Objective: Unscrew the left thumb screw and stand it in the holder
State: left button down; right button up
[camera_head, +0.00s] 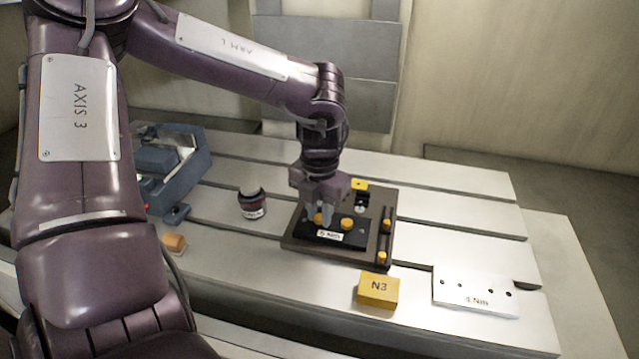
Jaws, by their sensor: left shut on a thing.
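A dark mould base (290,243) lies on the slotted table, with a black labelled plate (358,237) on it. My left gripper (319,215) points down over the left end of the plate. Its fingers are shut on the left thumb screw (318,219), whose yellow head shows partly between them. Whether the screw is still in its thread cannot be told. A second yellow-headed screw (346,224) stands just to the right on the plate. A pale block with several dark holes (475,291) lies at the right front; whether it is the holder is unclear. My right gripper is out of view.
Yellow-topped parts (386,225) stand along the base's right side, and a yellow piece (359,184) is at its back. A yellow N3 block (378,290) lies in front. A dark jar (251,204) and a blue vise-like device (180,175) stand left. The table's back right is clear.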

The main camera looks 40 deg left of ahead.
pick_arm(q)
jog(key=shift+f+n+b, duration=0.15)
jog(key=shift+n+b, duration=0.25)
jog(key=shift+n, duration=0.3)
jog(key=n+b, duration=0.1)
jog(key=n, duration=0.2)
jog(key=n+b, duration=0.1)
jog(key=n, duration=0.2)
jog(key=shift+r+n, duration=0.25)
jog(key=shift+n, duration=0.45)
jog(key=shift+b, duration=0.3)
jog(key=shift+w+f+n+b, duration=0.1)
jog(key=shift+f+n+b, duration=0.1)
jog(key=shift+n+b, duration=0.6)
jog(key=n+b, duration=0.1)
jog(key=n, duration=0.4)
jog(key=shift+r+n+b, duration=0.15)
jog(key=shift+n+b, duration=0.4)
jog(key=shift+n, duration=0.45)
jog(key=shift+r, duration=0.1)
